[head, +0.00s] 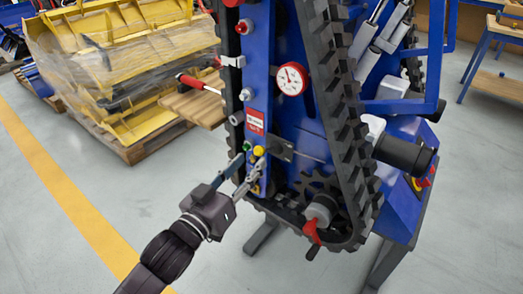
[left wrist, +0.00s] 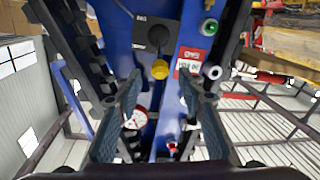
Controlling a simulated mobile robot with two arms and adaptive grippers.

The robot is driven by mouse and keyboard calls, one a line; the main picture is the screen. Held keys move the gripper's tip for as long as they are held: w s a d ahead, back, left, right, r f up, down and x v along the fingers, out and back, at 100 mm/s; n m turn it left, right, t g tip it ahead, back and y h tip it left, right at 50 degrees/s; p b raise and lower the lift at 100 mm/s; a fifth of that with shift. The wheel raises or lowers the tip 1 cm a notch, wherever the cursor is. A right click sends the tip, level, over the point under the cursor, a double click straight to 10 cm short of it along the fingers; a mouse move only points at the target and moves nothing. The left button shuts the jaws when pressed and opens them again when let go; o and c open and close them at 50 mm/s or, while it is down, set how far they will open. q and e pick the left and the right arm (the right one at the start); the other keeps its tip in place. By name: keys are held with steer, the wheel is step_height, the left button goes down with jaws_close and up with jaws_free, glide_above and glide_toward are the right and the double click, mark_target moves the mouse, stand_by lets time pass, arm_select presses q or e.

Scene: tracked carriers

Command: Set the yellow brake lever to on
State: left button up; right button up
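The brake lever's yellow knob (head: 258,150) is on the blue carrier's panel, below a red sign. In the left wrist view the yellow knob (left wrist: 160,69) sits below a dark square plate (left wrist: 155,37) on the blue panel. My left gripper (head: 249,168) reaches up to the panel just below the knob. In the left wrist view my left gripper (left wrist: 162,88) is open, its fingers apart on either side of the knob's line. I see no finger touching the knob. My right gripper is in neither view.
A green button (left wrist: 209,27) and a red sign (left wrist: 192,60) are beside the lever. A black track (head: 345,130), a red-handled valve (head: 313,232) and a gauge (head: 291,79) are close by. A pallet (head: 135,148) with yellow parts stands left. The floor in front is clear.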

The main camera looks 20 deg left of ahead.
mark_target(256, 155)
arm_select(q)
steer(key=shift+x, duration=3.15)
steer(key=shift+c, duration=0.4)
jaws_close()
